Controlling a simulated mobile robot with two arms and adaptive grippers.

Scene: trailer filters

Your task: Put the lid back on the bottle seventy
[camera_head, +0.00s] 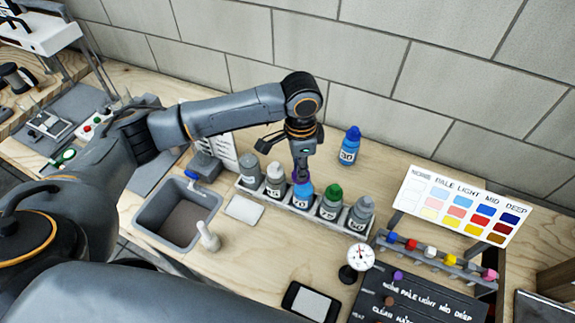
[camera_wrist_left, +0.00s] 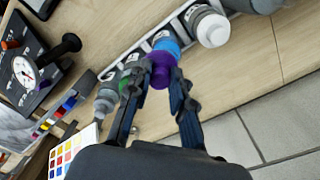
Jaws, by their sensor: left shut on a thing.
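A light blue bottle (camera_head: 303,196) stands upright in the middle of the white rack; its label is partly readable, ending in 0. My left gripper (camera_head: 302,174) points down over it, shut on a purple lid (camera_wrist_left: 160,72). In the left wrist view the lid sits between the two fingertips (camera_wrist_left: 160,78), in line with the blue bottle top (camera_wrist_left: 166,42). The lid is at the bottle's mouth; whether it is seated or just above I cannot tell. My right gripper is not in view.
The rack (camera_head: 250,190) also holds grey- and white-capped bottles and a green-capped bottle (camera_head: 331,200) close beside. A blue bottle marked 30 (camera_head: 350,145) stands behind. A grey sink (camera_head: 180,212), a round dial (camera_head: 360,257) and a colour chart (camera_head: 460,207) surround the rack.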

